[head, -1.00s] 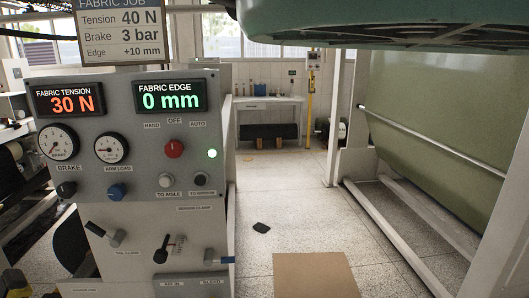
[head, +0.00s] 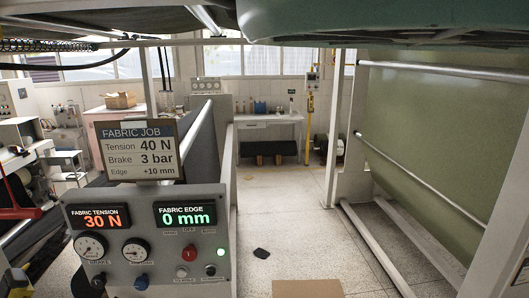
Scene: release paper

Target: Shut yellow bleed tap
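No yellow bleed tap can be made out in the head view. The grey control panel (head: 165,245) stands at the lower left, its lower part cut off by the frame's bottom edge. It carries two round gauges, the left one (head: 91,246) and the right one (head: 136,250), a red selector knob (head: 189,253), a blue knob (head: 141,282) and a lit green lamp (head: 221,252). Its displays read fabric tension 30 N and fabric edge 0 mm. A small yellow and dark shape at the lower left corner is cut off and unclear. My gripper is not in view.
A job sign (head: 140,152) above the panel reads 40 N, 3 bar, +10 mm. A green fabric sheet (head: 430,150) hangs in a white frame at right.

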